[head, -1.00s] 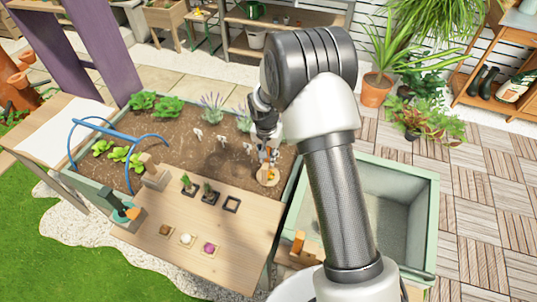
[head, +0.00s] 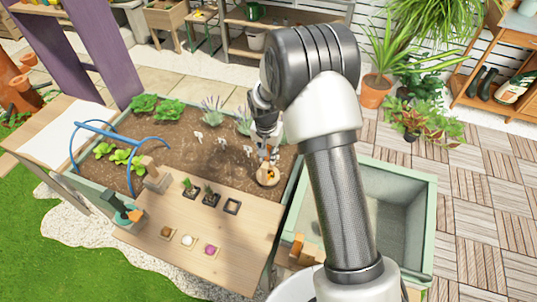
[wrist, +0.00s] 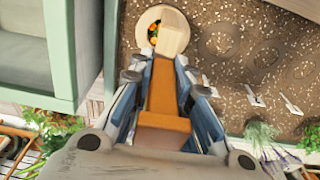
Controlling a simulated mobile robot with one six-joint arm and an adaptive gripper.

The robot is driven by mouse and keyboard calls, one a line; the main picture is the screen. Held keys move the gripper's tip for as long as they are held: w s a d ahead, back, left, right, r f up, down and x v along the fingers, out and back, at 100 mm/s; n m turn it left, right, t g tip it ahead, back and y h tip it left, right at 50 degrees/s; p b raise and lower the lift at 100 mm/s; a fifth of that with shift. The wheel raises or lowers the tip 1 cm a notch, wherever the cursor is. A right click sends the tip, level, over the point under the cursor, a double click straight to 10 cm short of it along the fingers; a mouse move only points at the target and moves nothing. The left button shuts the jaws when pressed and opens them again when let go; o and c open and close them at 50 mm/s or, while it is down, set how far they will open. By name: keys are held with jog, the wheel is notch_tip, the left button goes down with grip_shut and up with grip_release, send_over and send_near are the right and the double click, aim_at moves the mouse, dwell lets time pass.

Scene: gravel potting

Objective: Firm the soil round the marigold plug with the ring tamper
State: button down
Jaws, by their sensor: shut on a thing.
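My gripper (wrist: 160,74) is shut on the orange handle of the ring tamper (wrist: 173,33), which has a pale wooden block and a round pale ring at its far end. The orange and green marigold plug (wrist: 153,36) shows inside the ring, partly hidden by the block. In the head view the ring tamper (head: 266,178) is at the right front corner of the soil bed (head: 165,137), with my gripper (head: 267,148) above it. The ring is around the marigold; I cannot tell how firmly it presses the soil.
White plant labels (head: 222,142) stand in the soil near the tamper. The wooden bench (head: 240,245) in front holds small pots (head: 211,198) and coloured samples. A blue hoop frame (head: 100,126) arches at the bed's left. An open green-rimmed bin (head: 400,195) stands right.

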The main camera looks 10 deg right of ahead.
jog(key=shift+r+p, duration=2.1)
jog(key=shift+r, duration=1.6)
jog(key=s+r+n, duration=0.5)
jog(key=s+n, duration=0.1)
jog(key=s, duration=0.7)
jog(key=shift+a+r+n+y, duration=0.15)
jog(key=shift+n+y, duration=0.25)
